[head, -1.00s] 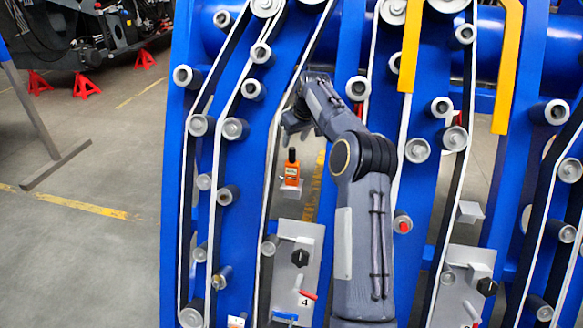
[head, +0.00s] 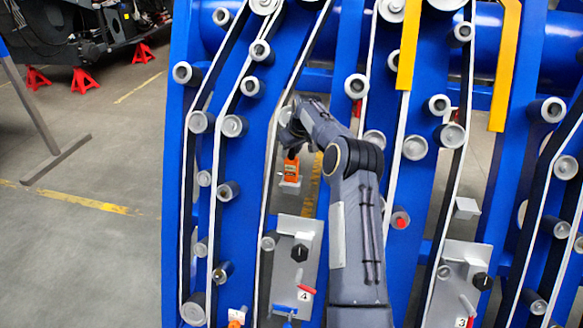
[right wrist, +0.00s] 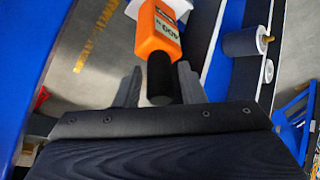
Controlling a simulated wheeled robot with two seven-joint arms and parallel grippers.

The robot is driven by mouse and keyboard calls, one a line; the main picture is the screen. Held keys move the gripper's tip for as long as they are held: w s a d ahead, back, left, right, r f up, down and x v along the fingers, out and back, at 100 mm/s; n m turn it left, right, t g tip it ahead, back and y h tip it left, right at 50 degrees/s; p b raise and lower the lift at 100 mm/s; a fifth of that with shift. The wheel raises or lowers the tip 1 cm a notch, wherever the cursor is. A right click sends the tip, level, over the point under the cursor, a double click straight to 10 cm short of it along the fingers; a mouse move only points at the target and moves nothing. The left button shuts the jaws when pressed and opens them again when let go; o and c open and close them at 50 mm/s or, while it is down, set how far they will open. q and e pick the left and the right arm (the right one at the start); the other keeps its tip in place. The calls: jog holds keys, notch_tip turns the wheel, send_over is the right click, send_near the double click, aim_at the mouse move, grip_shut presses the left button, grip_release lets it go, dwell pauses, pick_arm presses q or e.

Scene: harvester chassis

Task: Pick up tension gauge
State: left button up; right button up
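The tension gauge (head: 291,171) is an orange box with a black neck, standing on a small white bracket (head: 289,186) on the blue chassis. In the right wrist view the gauge (right wrist: 162,30) shows its label, and its black neck points towards my gripper. My right gripper (right wrist: 160,72) is open, with one finger on each side of the black neck and a gap visible at the left finger. In the head view the right gripper (head: 297,145) is just above the gauge and hides its top. My left gripper is not in view.
Blue chassis plates with rollers (head: 234,126) and pale belts stand close on both sides of the gauge. A grey plate with a black knob (head: 299,253) and a red handle (head: 306,289) is below it. Yellow bars (head: 409,45) hang at the upper right.

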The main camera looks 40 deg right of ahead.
grip_shut()
jog(key=shift+r, duration=0.2)
